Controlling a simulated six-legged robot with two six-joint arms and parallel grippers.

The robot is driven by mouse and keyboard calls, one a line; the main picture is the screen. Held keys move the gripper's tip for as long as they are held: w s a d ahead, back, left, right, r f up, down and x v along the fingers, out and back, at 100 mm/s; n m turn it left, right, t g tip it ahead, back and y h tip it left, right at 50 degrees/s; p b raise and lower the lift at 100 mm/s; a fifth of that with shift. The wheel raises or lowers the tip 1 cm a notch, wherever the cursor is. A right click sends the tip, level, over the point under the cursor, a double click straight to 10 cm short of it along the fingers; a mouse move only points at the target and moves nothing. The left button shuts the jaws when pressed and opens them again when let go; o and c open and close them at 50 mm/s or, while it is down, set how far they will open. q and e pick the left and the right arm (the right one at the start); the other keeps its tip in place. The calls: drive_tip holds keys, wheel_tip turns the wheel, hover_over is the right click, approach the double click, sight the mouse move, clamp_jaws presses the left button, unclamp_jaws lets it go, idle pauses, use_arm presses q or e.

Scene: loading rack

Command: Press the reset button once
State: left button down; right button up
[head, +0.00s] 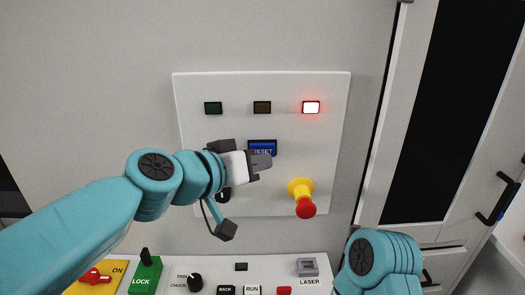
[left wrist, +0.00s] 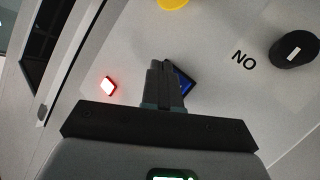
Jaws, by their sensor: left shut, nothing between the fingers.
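The blue reset button (head: 262,147) is on the white panel (head: 335,150), with its label partly covered by my left gripper. My left gripper (head: 268,161) is shut and empty, its fingertips in front of the button's lower part. In the left wrist view the shut fingers (left wrist: 160,65) overlap the blue button (left wrist: 186,82), which shows only at their right side. I cannot tell whether the tips touch it. My right gripper is out of view; only part of my right arm shows at the bottom right.
Above the button are a dark green lamp (head: 213,108), a dim amber lamp (head: 262,107) and a lit red lamp (head: 311,107). A red-and-yellow emergency knob (head: 304,203) sticks out at lower right. A dark knob (left wrist: 294,49) shows beside "NO". A control shelf (head: 265,268) with switches lies below.

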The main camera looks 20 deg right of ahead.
use_arm(q)
drive_tip(key=shift+w, duration=0.1)
drive_tip(key=shift+w+d, duration=0.15)
drive_tip(key=shift+w, duration=0.15)
drive_tip(key=shift+w+d, duration=0.1)
drive_tip(key=shift+w, duration=0.3)
idle(0.8)
idle(0.3)
drive_tip(key=shift+s+a+b, duration=0.25)
drive_tip(key=shift+s+b, duration=0.2)
drive_tip(key=shift+s, duration=0.35)
